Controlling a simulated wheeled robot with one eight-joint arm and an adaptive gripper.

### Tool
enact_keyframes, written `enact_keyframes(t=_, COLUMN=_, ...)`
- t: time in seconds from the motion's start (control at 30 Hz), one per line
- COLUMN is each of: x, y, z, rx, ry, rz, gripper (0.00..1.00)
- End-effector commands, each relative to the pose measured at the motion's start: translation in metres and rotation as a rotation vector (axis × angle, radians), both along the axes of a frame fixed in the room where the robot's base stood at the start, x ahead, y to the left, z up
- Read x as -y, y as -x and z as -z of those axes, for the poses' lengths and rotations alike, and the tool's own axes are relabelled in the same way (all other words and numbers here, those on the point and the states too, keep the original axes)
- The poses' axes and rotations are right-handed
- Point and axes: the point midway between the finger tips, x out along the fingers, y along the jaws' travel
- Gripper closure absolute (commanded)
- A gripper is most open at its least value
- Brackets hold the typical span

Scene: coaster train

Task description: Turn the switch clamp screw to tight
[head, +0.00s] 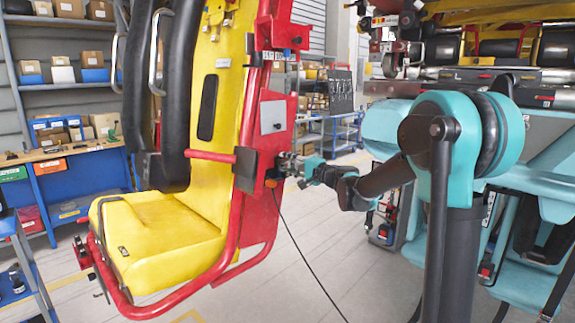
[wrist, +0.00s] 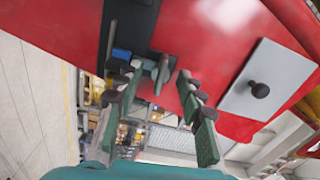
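A grey metal piece with a short bar (wrist: 160,72), which looks like the clamp screw, sits at the edge of the red panel (wrist: 205,35) in the wrist view. Next to it a dark strip (wrist: 124,30) runs up the panel. My gripper (wrist: 154,76) is open, with one finger on each side of the grey piece; I cannot tell whether either finger touches it. In the head view my gripper (head: 283,165) is at the side of the red and yellow coaster seat (head: 160,235). The screw is too small to make out there, and its tightness cannot be read.
A pale plate with a black knob (wrist: 260,89) is on the panel right of my gripper. An orange knob (head: 271,183) is just below my gripper. A black cable (head: 305,255) hangs to the floor.

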Motion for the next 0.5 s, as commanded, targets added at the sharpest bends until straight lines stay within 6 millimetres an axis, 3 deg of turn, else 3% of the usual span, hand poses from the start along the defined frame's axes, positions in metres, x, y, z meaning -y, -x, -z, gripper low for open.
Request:
enact_keyframes(t=0.27, x=-0.0002, y=0.0, z=-0.0002, rx=0.07, ry=0.055, rz=0.0, gripper=0.61)
enact_keyframes(t=0.5, x=-0.0002, y=0.0001, z=-0.0006, rx=0.267, ry=0.209, rz=0.0, gripper=0.61)
